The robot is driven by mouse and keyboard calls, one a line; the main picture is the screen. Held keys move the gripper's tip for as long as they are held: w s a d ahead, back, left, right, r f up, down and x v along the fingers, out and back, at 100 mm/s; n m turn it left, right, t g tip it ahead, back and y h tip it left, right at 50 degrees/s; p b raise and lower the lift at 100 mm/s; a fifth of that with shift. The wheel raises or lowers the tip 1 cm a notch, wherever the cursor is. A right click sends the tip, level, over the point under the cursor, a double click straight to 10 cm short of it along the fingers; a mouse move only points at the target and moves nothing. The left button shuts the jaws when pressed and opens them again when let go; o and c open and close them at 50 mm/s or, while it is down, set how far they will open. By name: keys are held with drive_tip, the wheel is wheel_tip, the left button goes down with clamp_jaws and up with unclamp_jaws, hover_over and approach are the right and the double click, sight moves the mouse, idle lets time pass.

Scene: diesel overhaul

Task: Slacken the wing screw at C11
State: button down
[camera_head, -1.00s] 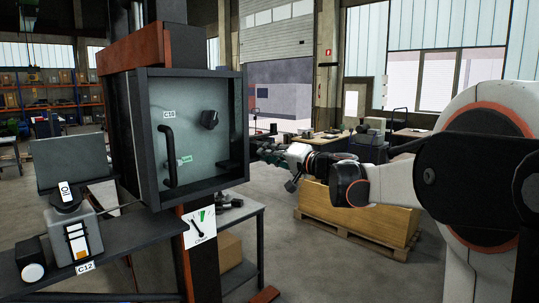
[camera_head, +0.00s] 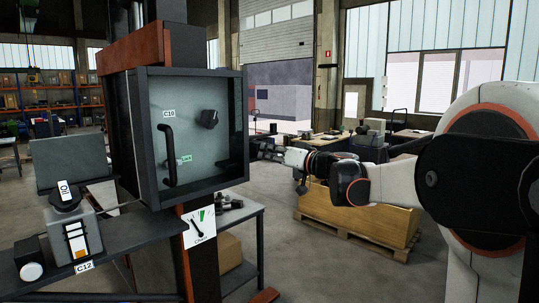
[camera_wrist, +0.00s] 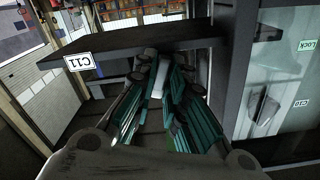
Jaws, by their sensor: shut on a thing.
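The C11 label (camera_wrist: 84,62) shows upside down on a dark edge of the cabinet in the wrist view. My gripper (camera_wrist: 163,65), with green-padded fingers, is closed around a pale grey piece, the wing screw (camera_wrist: 158,80), beside that edge. The fingers hide most of the screw and where it enters the cabinet. In the head view my gripper (camera_head: 259,149) reaches the right side of the dark cabinet (camera_head: 245,110); the screw itself is hidden there.
The cabinet's glass front carries a C10 label (camera_head: 169,114), a black handle (camera_head: 168,155), a dark knob (camera_head: 209,119) and a green tag (camera_head: 187,159). A shelf with a C12 label (camera_head: 84,267) is at lower left. A wooden crate on a pallet (camera_head: 365,217) stands below my arm.

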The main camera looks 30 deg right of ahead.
drive_tip(key=shift+f+n, duration=0.15)
drive_tip(key=shift+n, duration=0.25)
drive_tip(key=shift+s+n, duration=0.1)
drive_tip(key=shift+n, duration=2.3)
drive_tip(key=n, duration=0.2)
drive_tip(key=shift+n, duration=0.3)
drive_tip(key=c, duration=1.5)
unclamp_jaws()
drive_tip(key=shift+o, duration=0.2)
